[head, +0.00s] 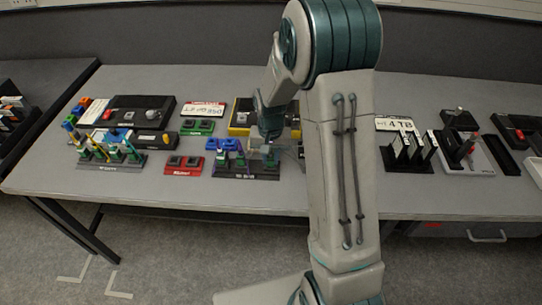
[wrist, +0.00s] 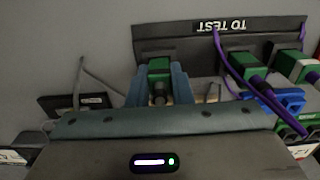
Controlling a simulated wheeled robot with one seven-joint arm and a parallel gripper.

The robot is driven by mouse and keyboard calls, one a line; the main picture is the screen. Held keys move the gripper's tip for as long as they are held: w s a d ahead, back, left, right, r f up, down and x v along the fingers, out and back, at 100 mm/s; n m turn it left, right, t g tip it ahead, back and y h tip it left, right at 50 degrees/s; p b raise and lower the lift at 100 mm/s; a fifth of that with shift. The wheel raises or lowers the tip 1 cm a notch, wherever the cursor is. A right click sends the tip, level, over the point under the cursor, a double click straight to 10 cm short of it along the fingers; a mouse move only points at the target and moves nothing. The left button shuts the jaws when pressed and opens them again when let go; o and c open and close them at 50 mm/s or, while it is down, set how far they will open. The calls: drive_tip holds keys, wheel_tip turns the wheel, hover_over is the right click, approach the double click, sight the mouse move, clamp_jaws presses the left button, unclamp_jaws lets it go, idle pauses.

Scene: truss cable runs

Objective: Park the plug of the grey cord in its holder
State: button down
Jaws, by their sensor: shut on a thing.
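My gripper (wrist: 158,80) is shut on the plug of the grey cord (wrist: 158,67), a green block with a dark grey tail, between its two blue-grey fingers in the wrist view. The plug is at the left part of the black holder marked "TO TEST" (wrist: 180,46). I cannot tell whether it is fully seated. A thin grey cord (wrist: 98,78) curves at the left. In the head view my gripper (head: 268,145) is over the right end of the same holder (head: 240,177); the fingertips are small there and the held plug is hard to make out.
Blue (head: 222,144) and red (head: 183,166) blocks lie nearby. Another rack of plugs (head: 110,160) stands left. The table front is clear.

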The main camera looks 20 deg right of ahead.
idle(0.7)
drive_tip(key=c, duration=1.2)
unclamp_jaws()
drive_tip(key=shift+r+p, duration=1.6)
drive_tip(key=shift+r, duration=0.9)
drive_tip(key=shift+r+p, duration=1.25)
drive_tip(key=shift+r, duration=0.75)
